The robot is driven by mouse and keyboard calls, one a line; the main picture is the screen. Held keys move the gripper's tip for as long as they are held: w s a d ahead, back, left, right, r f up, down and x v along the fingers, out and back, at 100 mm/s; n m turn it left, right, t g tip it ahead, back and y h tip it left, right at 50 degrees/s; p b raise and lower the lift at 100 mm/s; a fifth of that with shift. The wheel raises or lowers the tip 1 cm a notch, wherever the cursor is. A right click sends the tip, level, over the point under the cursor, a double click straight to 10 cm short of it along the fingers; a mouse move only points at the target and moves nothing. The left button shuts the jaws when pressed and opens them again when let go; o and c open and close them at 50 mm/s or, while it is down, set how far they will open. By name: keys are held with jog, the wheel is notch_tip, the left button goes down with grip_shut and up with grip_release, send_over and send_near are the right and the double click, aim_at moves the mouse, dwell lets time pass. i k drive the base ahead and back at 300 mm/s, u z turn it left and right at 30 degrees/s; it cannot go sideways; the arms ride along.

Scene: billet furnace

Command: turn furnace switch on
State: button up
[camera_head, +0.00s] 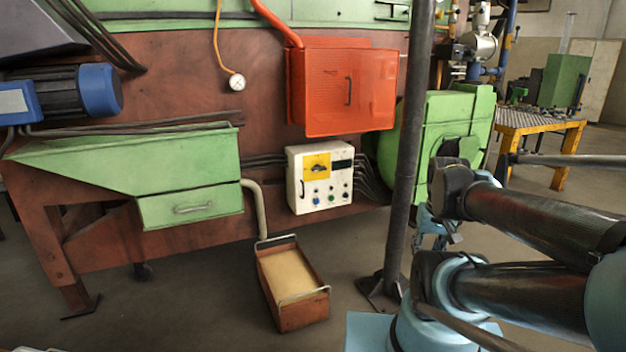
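The white control box (296,184) is mounted low on the reddish-brown furnace body, left of the dark vertical post. A dark display (343,164) and several small buttons and knobs sit beside and below the plate. My arm's dark links show at the right, apart from the control box. I cannot make out my gripper in this view.
A dark post (407,140) stands between the control box and my arm. An orange cabinet (350,92) hangs above the box. An open brown bin (303,314) sits on the floor in front. A green drawer (191,206) is to the left. A yellow-framed table (562,178) stands behind right.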

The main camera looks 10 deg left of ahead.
aim_at(317, 167)
jog(key=z, duration=0.05)
jog(key=k, duration=1.3)
jog(key=u, duration=0.45)
jog(key=i, duration=1)
